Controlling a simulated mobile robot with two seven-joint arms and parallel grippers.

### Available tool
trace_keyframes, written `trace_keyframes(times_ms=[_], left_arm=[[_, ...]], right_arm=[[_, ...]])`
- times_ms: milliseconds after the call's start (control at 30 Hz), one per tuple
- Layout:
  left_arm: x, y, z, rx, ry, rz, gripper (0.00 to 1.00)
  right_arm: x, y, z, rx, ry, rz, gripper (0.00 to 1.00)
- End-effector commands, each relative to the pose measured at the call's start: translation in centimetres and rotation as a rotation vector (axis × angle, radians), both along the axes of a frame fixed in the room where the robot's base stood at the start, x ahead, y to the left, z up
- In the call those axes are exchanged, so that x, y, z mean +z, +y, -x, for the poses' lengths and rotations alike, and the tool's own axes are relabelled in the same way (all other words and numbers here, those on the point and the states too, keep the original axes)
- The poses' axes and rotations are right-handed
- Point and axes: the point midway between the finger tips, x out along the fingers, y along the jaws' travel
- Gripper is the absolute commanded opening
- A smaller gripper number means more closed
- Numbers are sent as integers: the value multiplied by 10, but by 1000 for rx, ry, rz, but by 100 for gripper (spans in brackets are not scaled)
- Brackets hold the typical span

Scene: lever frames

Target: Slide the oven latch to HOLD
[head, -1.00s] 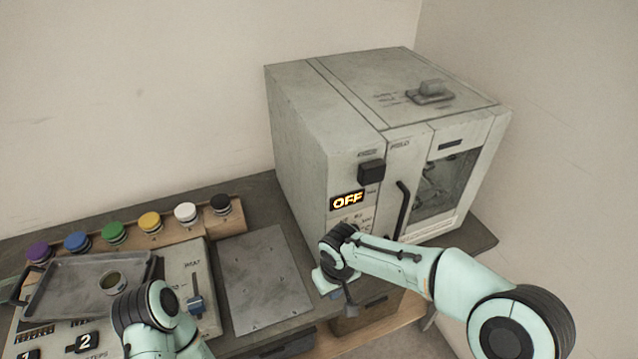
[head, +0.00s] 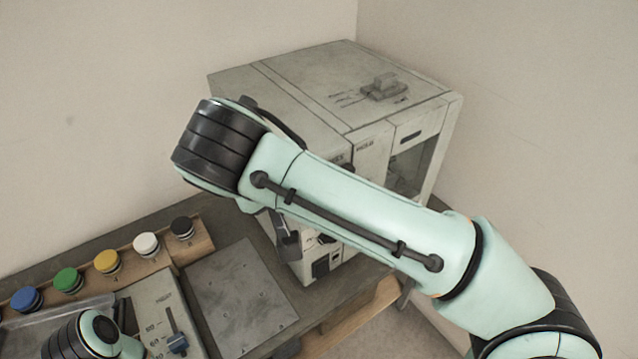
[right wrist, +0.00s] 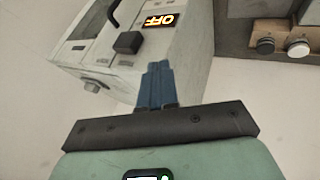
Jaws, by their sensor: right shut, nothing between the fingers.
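The grey oven (head: 300,85) stands in the corner on the bench. On its top sits a grey sliding latch (head: 384,87) beside small printed markings too small to read. My right arm crosses in front of the oven in the head view and hides most of its front. My right gripper (right wrist: 157,84) is shut and empty in the right wrist view, apart from the oven. There the oven (right wrist: 95,62) appears upside down, with its black knob (right wrist: 128,42) and lit OFF display (right wrist: 159,21). A small grey block (right wrist: 93,86) shows at its edge. My left gripper is out of view.
A row of coloured buttons (head: 107,261) stands along the back of the bench. A bare metal plate (head: 240,300) lies left of the oven. The wall is close behind the oven.

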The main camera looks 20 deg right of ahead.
Motion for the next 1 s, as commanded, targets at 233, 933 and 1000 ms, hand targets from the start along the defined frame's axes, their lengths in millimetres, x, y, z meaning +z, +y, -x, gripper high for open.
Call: trace_keyframes(times_ms=[233, 933, 1000], left_arm=[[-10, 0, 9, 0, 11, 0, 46], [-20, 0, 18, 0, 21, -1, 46], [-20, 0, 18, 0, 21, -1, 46]], right_arm=[[-25, -10, -14, -4, 7, 3, 0], [-80, -68, -65, -2, 1, 0, 0], [-80, -69, -65, -1, 2, 0, 0]])
